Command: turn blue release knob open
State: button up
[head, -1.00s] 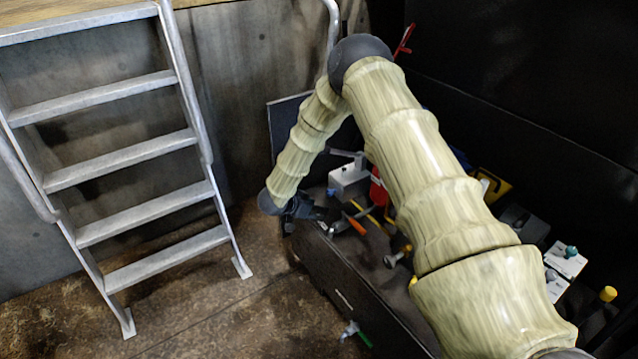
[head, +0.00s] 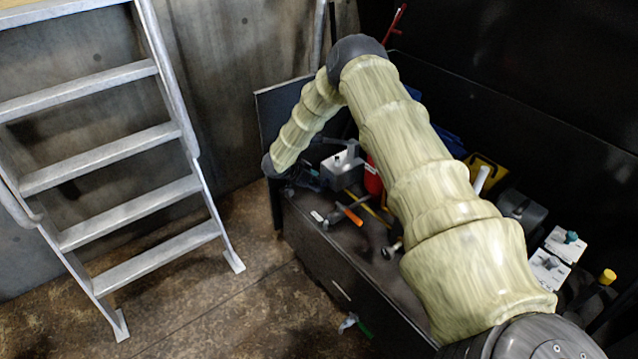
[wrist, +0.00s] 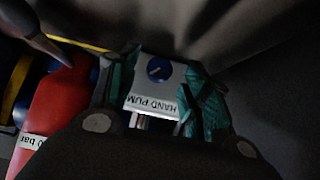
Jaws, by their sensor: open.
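The blue release knob (wrist: 159,68) is a small round blue disc with a dark slot, on the face of a light grey box labelled "HAND PUM" (wrist: 150,104). My gripper (wrist: 160,88) is open, with one teal-padded finger to the left of the knob and the other to the right. I cannot tell whether the pads touch the box. In the head view the grey pump box (head: 345,174) stands on the dark bench, with my gripper (head: 312,179) at its left side. The knob is hidden there.
A red cylinder (wrist: 58,105) with a "bar" label is close on the left of the gripper. An orange-handled tool (head: 350,215) lies on the bench (head: 318,262) in front of the pump.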

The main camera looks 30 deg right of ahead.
jog(key=shift+x, duration=0.95)
jog(key=c, duration=1)
jog(key=shift+r, duration=0.1)
jog(key=shift+s+t, duration=0.1)
jog(key=shift+t, duration=0.4)
jog(key=shift+m+t, duration=0.7)
